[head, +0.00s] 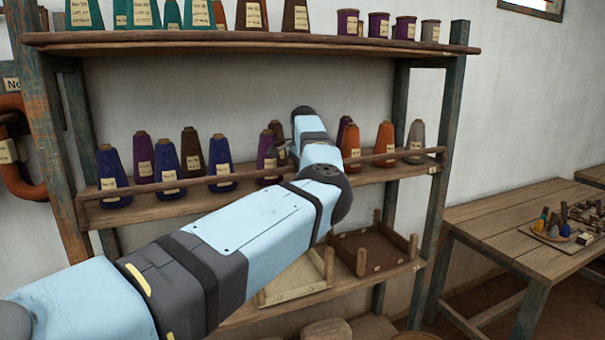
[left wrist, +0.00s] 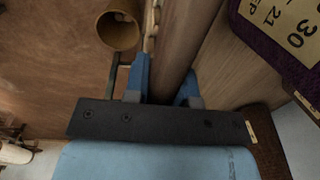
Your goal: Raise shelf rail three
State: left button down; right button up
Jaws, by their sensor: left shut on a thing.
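A thin wooden rail (head: 390,157) runs along the front of the middle shelf, a little above its board, in front of the yarn cones. I cannot read a number on it. My left arm reaches across the head view to it, and the left gripper (head: 284,154) is small and partly hidden by the wrist there. In the left wrist view the blue fingers (left wrist: 163,88) are on either side of the rail (left wrist: 181,35), shut on it. My right gripper is not in view.
Labelled cones, such as a blue one (head: 113,177) and a grey one (head: 416,139), stand behind the rail. The top shelf (head: 240,42) also holds cones. A wooden tray (head: 375,248) sits on the lower shelf. A table (head: 500,218) stands at right.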

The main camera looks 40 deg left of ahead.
pick_arm(q)
jog(key=c, duration=1)
grip_release()
jog(key=shift+a, duration=0.1)
jog(key=shift+o, duration=0.3)
jog(key=r, duration=0.4)
jog(key=r+b, duration=0.1)
jog(key=r, duration=0.7)
jog(key=shift+s+d+r, duration=0.15)
jog(key=shift+d+r, duration=0.1)
jog(key=shift+d, duration=0.05)
jog(key=shift+r, duration=0.65)
jog(key=shift+d+f, duration=0.1)
